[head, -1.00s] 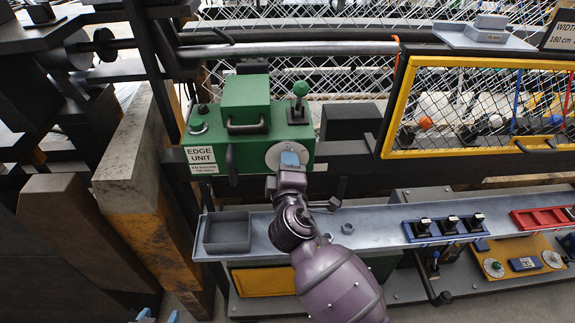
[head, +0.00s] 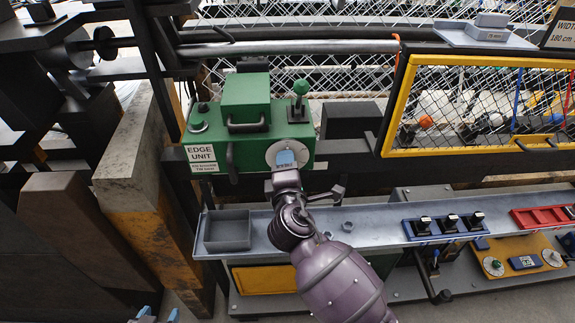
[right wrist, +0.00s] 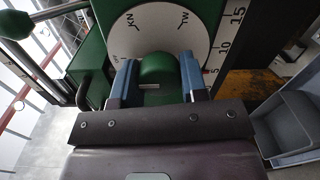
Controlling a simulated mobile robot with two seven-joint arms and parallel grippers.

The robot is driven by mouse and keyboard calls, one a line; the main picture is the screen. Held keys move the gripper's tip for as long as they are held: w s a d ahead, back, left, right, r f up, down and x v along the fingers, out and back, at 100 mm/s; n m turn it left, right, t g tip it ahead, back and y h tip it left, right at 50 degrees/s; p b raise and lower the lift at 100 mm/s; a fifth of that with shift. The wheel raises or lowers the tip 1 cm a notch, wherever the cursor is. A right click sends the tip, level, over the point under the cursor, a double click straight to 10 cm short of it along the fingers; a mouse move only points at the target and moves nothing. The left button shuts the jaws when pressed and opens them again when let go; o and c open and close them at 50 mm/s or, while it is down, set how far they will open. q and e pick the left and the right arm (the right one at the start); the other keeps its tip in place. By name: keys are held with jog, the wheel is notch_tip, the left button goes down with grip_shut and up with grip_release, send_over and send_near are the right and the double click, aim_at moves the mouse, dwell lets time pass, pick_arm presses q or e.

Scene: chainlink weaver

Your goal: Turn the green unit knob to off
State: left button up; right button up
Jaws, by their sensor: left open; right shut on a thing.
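The green edge unit (head: 248,120) stands at centre left in the head view, with a white round dial (head: 273,150) on its front. The green knob (right wrist: 158,70) sits in the middle of the dial (right wrist: 128,35) in the right wrist view. My right gripper (head: 286,158) has its blue fingers on either side of the knob, shut on it. The fingers and hand hide the knob in the head view and part of the dial's lettering. My left gripper (head: 158,316) is open and empty at the bottom left edge, far from the unit.
A grey shelf (head: 370,230) runs below the unit, with a grey open bin (head: 228,231) at its left end. Black switches on a blue plate (head: 445,228) sit further right. A yellow-framed mesh window (head: 480,105) is right of the unit. A concrete post (head: 133,160) stands left.

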jog(key=o, duration=0.9)
jog(key=s, duration=0.5)
jog(key=s+b, duration=0.1)
jog(key=s, duration=0.4)
jog(key=shift+s+r, duration=0.2)
jog(key=shift+s, duration=0.2)
